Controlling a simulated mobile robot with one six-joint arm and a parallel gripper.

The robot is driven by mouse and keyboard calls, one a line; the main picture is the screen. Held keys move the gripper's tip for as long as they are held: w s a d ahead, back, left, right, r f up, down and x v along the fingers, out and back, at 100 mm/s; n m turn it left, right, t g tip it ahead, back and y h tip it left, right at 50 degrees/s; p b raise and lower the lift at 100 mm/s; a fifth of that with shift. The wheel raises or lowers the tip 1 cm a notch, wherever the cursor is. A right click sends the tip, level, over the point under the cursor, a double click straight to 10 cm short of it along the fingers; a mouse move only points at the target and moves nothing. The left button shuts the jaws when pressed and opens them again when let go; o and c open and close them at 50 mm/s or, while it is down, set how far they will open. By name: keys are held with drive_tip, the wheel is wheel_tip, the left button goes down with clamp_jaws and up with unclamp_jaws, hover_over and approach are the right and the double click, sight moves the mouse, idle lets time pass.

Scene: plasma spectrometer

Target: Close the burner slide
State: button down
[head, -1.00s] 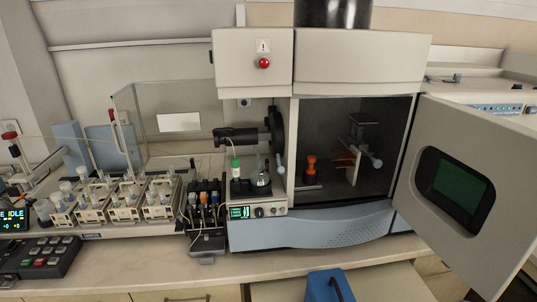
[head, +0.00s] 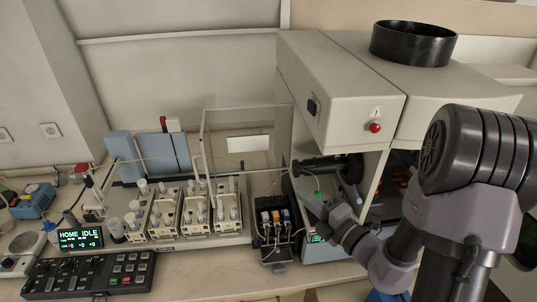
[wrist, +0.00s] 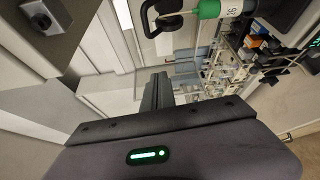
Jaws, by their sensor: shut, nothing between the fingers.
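The spectrometer (head: 335,95) stands at the right, with an open bay on its left side. In the bay, a black horizontal barrel (head: 318,168) runs to a round black plate (head: 354,166). I cannot tell which part is the burner slide. My gripper (head: 309,200) is shut and empty in front of the bay, below the barrel, and hides part of it. In the wrist view my shut fingers (wrist: 157,90) point away from the camera. A green-capped white tube (wrist: 209,9) and a black loop-shaped part (wrist: 170,24) show beyond them, apart from the fingers.
A small pump (head: 273,222) sits just left of my gripper. A red button (head: 375,127) is on the cabinet above. My arm covers the right compartment and most of its door.

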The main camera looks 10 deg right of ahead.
sight(334, 171)
drive_tip(key=w, duration=0.8)
drive_tip(key=shift+w+a+p, duration=0.1)
drive_tip(key=shift+a+p, duration=0.15)
drive_tip(key=shift+p, duration=0.15)
drive_tip(key=shift+w+d, duration=0.1)
drive_tip(key=shift+d, duration=0.2)
drive_tip(key=d+p, duration=0.2)
drive_tip(key=d, duration=0.8)
drive_tip(key=shift+d+p, duration=0.15)
drive_tip(key=shift+p, duration=0.15)
drive_tip(key=shift+d, duration=0.1)
